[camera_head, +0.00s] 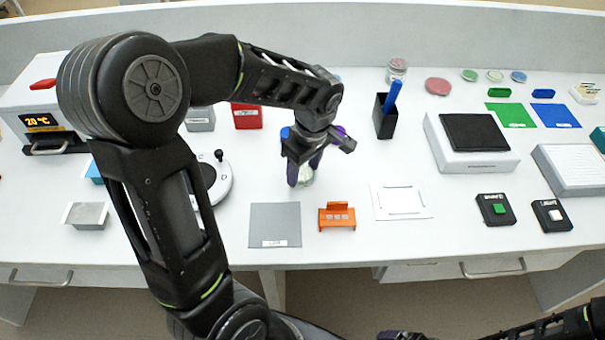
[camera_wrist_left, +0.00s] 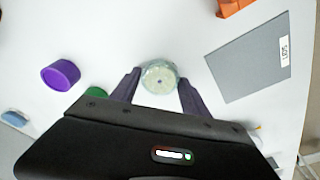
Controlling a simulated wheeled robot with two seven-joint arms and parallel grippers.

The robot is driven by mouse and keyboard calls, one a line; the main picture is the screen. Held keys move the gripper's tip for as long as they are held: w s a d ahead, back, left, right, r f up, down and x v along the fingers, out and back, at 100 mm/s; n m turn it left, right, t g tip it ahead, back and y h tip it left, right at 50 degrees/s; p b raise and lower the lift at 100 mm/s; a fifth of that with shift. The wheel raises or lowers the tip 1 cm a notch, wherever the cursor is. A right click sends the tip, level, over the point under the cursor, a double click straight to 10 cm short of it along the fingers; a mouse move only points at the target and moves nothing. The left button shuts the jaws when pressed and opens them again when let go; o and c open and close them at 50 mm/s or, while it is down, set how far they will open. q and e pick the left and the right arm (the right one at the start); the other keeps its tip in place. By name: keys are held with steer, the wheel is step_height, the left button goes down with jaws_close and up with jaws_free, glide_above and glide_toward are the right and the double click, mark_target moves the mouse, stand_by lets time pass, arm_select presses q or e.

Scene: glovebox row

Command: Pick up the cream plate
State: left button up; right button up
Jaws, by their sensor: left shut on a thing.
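The cream plate (camera_wrist_left: 160,75) is a small round dish with clear, pale greenish sides. It sits between the two dark purple fingers of my left gripper (camera_wrist_left: 158,86) in the left wrist view. My left gripper (camera_head: 303,176) is shut on it and points down over the bench. In the head view only a pale part of the plate (camera_head: 306,173) shows beside the fingers; I cannot tell if it touches the bench. A dark part of my right arm's end (camera_head: 400,335) shows at the bottom edge; its jaws cannot be made out.
A grey mat (camera_head: 274,225) and an orange holder (camera_head: 337,217) lie in front of the gripper. A purple cap (camera_wrist_left: 61,75) stands close by. A black pen cup (camera_head: 384,122) stands behind to the right. Small red, green, pale and blue dishes (camera_head: 518,77) line the back right.

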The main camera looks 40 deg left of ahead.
arm_select(q)
steer(key=c, duration=0.5)
step_height(320, 180, up, 10)
steer(key=b, duration=0.1)
stand_by(0.4)
stand_by(0.4)
